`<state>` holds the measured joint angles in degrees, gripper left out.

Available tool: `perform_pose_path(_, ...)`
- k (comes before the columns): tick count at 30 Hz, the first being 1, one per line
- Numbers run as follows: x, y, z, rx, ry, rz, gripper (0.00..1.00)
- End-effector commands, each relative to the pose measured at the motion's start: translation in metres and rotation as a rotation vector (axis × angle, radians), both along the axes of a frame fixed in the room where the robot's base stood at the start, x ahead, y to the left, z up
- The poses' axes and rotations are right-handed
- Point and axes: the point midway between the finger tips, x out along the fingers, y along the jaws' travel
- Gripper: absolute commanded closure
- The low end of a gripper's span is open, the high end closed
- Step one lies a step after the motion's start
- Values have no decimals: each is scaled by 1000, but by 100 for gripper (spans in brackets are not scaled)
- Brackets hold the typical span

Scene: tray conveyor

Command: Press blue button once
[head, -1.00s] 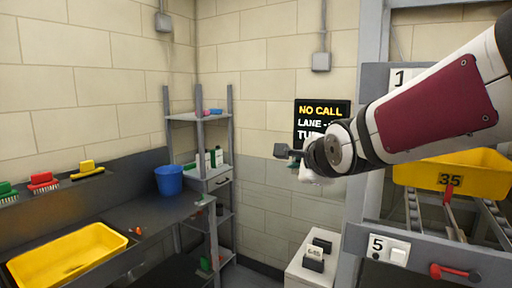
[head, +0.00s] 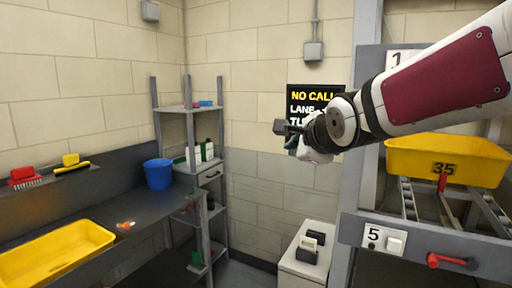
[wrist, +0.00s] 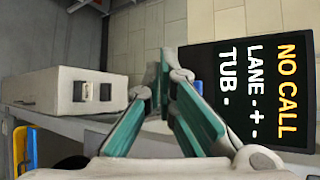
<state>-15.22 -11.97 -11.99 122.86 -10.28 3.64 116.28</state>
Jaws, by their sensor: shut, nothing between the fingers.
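No button that I can clearly tell is blue shows in the head view. A small blue patch (wrist: 198,87) shows beside the black sign in the wrist view; I cannot tell what it is. My gripper (wrist: 165,75) has teal fingers that meet at their tips, with nothing between them. In the head view my gripper (head: 296,145) is in the air in front of the black sign (head: 306,95), which reads "NO CALL", "LANE" and "TUB". The sign also shows sideways in the wrist view (wrist: 240,110). My arm covers part of it.
A yellow tub (head: 410,150) marked 35 sits on the rack at right. Below it are a "5" plate with a white switch (head: 394,243) and a red handle (head: 450,262). A pale cabinet (head: 290,268) stands below my gripper. A blue bucket (head: 158,174) stands on the left bench.

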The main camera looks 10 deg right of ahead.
Motion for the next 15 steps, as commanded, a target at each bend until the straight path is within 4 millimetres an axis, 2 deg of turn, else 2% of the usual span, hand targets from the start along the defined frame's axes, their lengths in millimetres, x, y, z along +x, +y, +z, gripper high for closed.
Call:
perform_pose_path(3,13,-5,-2,0,-4,1,100)
perform_pose_path(15,40,-27,-2,1,-3,-1,100)
